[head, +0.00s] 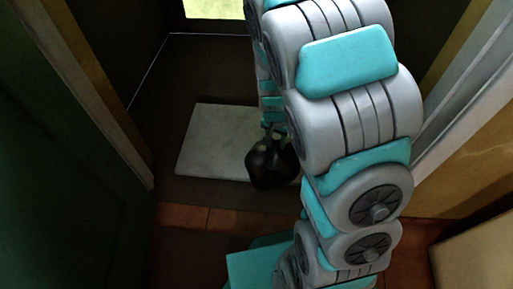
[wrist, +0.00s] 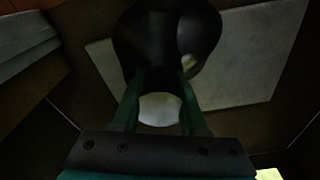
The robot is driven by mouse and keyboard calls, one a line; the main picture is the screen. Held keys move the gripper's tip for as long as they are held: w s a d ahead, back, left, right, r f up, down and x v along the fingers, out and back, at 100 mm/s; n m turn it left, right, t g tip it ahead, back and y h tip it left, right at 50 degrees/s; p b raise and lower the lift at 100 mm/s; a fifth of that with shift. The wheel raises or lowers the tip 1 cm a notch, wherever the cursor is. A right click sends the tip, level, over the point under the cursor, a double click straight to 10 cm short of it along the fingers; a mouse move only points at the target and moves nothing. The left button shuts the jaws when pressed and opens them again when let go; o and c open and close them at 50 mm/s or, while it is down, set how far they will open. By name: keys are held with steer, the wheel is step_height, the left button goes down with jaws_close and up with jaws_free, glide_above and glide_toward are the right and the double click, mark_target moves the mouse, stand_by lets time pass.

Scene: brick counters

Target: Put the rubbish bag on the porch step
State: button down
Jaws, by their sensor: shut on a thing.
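The rubbish bag (head: 272,166) is black and round with a knotted top. It hangs from my gripper (head: 274,128), in front of the right part of a pale grey slab (head: 214,145), which looks like the porch step. In the wrist view the bag (wrist: 150,45) fills the top middle, and my gripper (wrist: 160,82) is shut on its neck. The pale slab (wrist: 245,75) shows behind it there. I cannot tell whether the bag's underside touches the slab. My arm hides the slab's right end in the head view.
A dark floor (head: 190,75) surrounds the slab. Door frames stand at the left (head: 95,95) and right (head: 450,90), with a dark green panel (head: 60,190) at the near left. Reddish tiles (head: 215,220) lie in front. A bright opening (head: 213,8) shows at the back.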

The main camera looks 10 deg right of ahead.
steer(key=shift+s+f, duration=0.2)
steer(key=shift+f, duration=0.15)
steer(key=shift+w, duration=0.25)
steer(key=w+f, duration=0.2)
steer(key=w, duration=0.5)
steer(key=w+f+b, duration=0.1)
steer(key=w+f, duration=0.2)
steer(key=w, duration=0.5)
steer(key=shift+w, duration=0.15)
steer(key=shift+c, duration=2.2)
jaws_free()
